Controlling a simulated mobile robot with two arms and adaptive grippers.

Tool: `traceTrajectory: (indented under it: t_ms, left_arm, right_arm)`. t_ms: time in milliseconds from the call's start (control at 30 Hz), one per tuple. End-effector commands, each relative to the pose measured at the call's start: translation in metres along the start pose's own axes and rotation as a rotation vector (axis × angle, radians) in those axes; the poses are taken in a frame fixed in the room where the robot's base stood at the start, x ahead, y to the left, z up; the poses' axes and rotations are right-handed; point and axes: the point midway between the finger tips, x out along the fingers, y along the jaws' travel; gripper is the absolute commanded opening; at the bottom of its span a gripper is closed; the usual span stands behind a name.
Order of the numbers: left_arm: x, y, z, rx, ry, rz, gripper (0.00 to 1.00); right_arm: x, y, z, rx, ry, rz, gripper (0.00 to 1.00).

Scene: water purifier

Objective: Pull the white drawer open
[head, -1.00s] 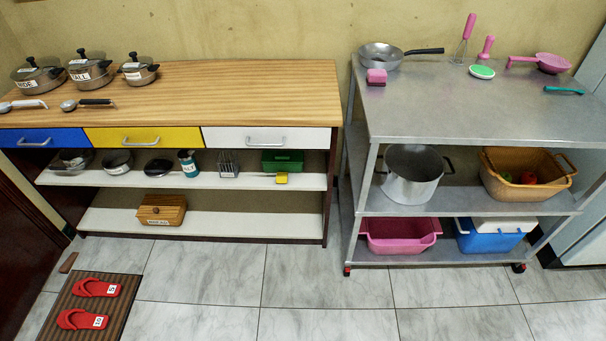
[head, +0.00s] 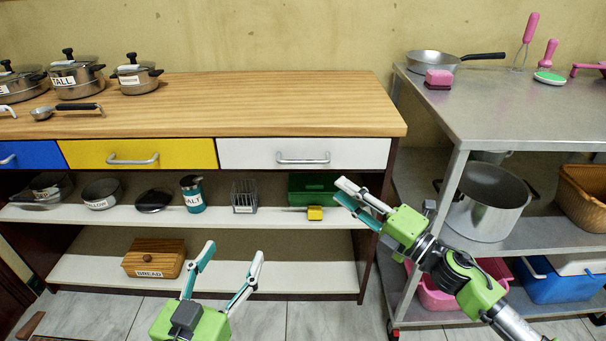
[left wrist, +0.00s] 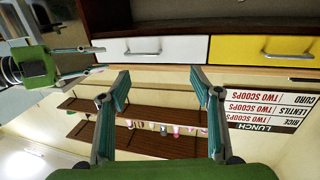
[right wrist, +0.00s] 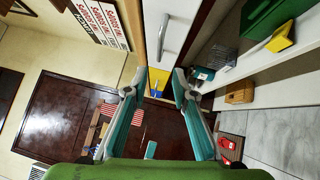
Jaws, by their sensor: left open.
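The white drawer (head: 270,151) is shut, flush at the right end of the wooden counter's front, with a silver bar handle (head: 303,161). It also shows in the left wrist view (left wrist: 185,46), past the fingertips, and at the top of the right wrist view (right wrist: 172,22). My left gripper (head: 234,250) is open and empty, below and left of the drawer, in front of the lower shelves. My right gripper (head: 342,191) is open and empty, below and right of the handle, with its fingers pointing left. Neither gripper touches the handle.
A yellow drawer (head: 140,150) and a blue drawer (head: 30,155) are to the left. The shelf below holds a green box (head: 310,188), a yellow item (head: 315,213) and a wire rack (head: 243,196). A metal cart (head: 480,130) stands close on the right.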

Motion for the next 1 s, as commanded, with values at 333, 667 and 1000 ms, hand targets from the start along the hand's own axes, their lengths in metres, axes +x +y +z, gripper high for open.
traceTrajectory:
  t_ms: [333, 667, 1000]
  left_arm:
    - [0.001, 0.002, -0.021, -0.001, 0.094, 0.005, 0.58]
    - [-0.005, 0.008, -0.065, -0.007, 0.309, 0.017, 0.58]
    - [-0.011, 0.01, -0.084, -0.01, 0.396, 0.022, 0.58]
  right_arm:
    - [0.059, 0.003, 0.0, -0.002, 0.001, 0.005, 0.25]
    - [0.119, 0.0, 0.0, 0.001, -0.001, 0.002, 0.25]
    - [0.136, 0.001, 0.001, 0.002, -0.001, 0.001, 0.25]
